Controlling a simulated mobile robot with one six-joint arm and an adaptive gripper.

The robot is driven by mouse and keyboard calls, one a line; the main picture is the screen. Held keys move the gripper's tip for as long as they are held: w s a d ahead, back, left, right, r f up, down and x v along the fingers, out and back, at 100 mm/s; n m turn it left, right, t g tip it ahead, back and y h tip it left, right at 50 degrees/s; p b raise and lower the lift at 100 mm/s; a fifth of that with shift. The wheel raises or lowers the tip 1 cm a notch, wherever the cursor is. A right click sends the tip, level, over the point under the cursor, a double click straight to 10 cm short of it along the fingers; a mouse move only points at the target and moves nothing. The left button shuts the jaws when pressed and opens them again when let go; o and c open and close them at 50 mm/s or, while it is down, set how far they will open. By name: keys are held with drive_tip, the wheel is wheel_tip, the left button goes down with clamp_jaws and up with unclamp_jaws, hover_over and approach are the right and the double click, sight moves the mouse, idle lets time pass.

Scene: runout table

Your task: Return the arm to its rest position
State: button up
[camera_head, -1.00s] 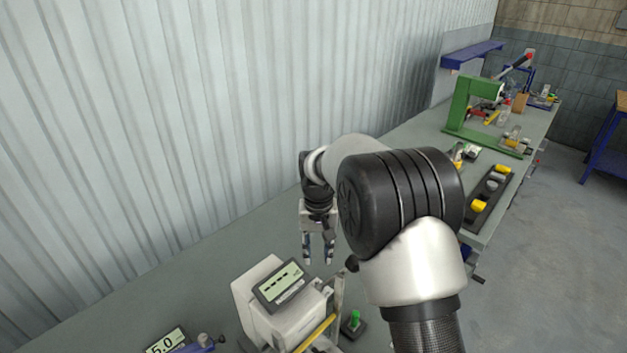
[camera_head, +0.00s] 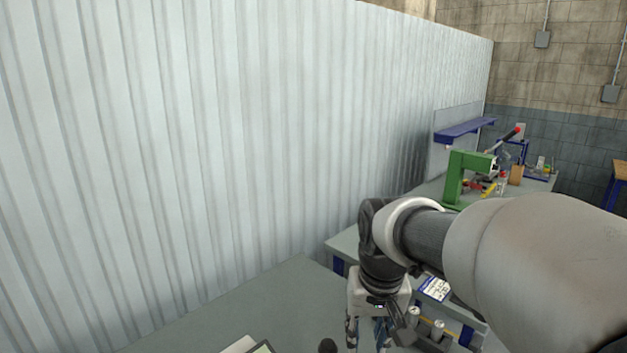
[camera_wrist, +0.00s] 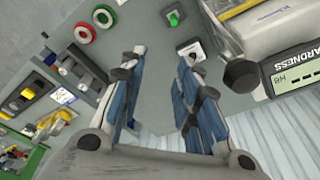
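My gripper (camera_head: 368,335) hangs fingers down over the near bench, in front of the corrugated wall, with my arm reaching in from the right. In the wrist view my gripper (camera_wrist: 163,85) shows two blue-padded fingers standing apart. Nothing is held between them; the grey bench top shows through the gap.
The hardness tester (camera_wrist: 284,70) stands close beside the fingers in the wrist view. A green button (camera_wrist: 173,18) and a red ring (camera_wrist: 83,33) are nearby. A green press (camera_head: 462,176) stands on the bench farther back. The corrugated wall (camera_head: 200,140) runs along the left.

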drive_tip(key=s+d+t+b, duration=0.1)
drive_tip(key=s+d, duration=0.1)
drive_tip(key=s, duration=0.8)
drive_tip(key=s+d+f+t+b, duration=0.1)
drive_tip(key=s+d, duration=0.2)
drive_tip(key=s, duration=0.7)
drive_tip(key=shift+s+f, duration=0.15)
drive_tip(key=shift+f, duration=0.15)
